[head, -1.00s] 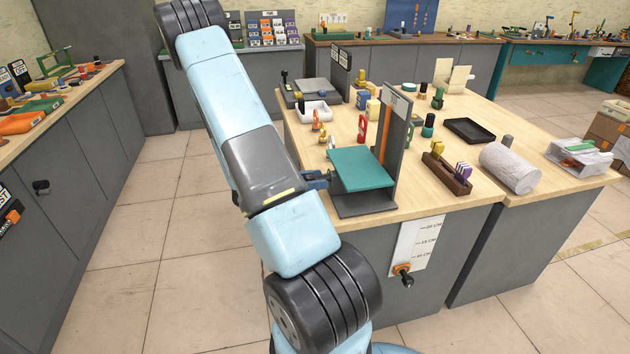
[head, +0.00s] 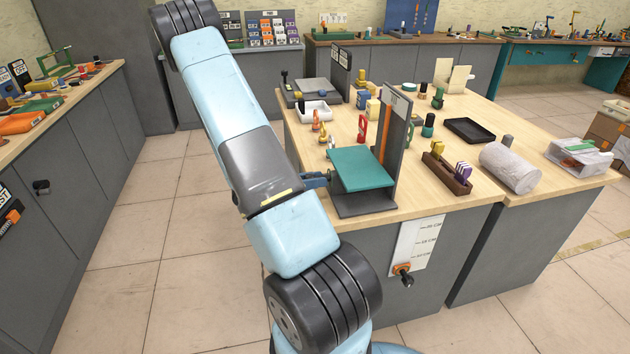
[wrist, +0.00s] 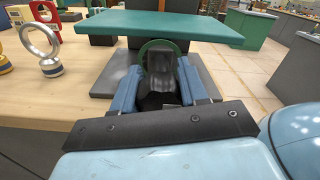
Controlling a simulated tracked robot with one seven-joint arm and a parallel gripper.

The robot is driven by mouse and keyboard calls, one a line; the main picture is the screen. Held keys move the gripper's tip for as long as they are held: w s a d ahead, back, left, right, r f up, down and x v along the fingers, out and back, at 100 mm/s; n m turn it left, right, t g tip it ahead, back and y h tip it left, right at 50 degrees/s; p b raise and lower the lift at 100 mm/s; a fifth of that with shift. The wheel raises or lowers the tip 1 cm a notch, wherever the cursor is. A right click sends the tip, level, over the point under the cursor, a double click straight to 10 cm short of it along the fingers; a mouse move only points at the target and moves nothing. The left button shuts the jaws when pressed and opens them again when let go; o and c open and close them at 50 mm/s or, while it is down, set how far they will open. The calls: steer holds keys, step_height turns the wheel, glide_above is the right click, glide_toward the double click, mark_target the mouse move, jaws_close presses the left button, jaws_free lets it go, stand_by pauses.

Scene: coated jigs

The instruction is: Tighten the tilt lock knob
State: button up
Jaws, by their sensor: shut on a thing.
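The tilt jig has a green plate (head: 361,169) above a dark grey base (head: 365,203), with a tall grey upright (head: 397,137) behind. The plate also shows across the top of the wrist view (wrist: 165,26). Below its edge is a dark knob (wrist: 161,66) with a green ring around it. My gripper (wrist: 159,78) has its blue fingers shut on the sides of this knob. In the head view my gripper (head: 318,180) is at the left side of the jig, and the knob is too small there to tell apart.
A wooden holder (head: 447,176), a white roll (head: 511,168) and a black tray (head: 470,131) are right of the jig. Floor left of the bench is clear.

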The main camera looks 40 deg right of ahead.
steer(key=o, duration=1.1)
steer(key=shift+c, duration=0.2)
steer(key=v, duration=1.4)
steer(key=shift+f, duration=0.1)
steer(key=s+a+r+m+t+y, duration=0.5)
steer(key=s+a+r, duration=0.1)
steer(key=r, duration=0.4)
steer(key=s+a+r+m+t+y, duration=0.4)
steer(key=a+r, duration=0.3)
steer(key=r, duration=0.3)
steer(key=s+a+r+m+t+y, duration=0.5)
steer(key=s+a+r+t+y, duration=0.1)
steer(key=r, duration=0.4)
steer(key=shift+s+a+r+m, duration=0.25)
steer(key=shift+s+a, duration=0.3)
steer(key=shift+s, duration=0.3)
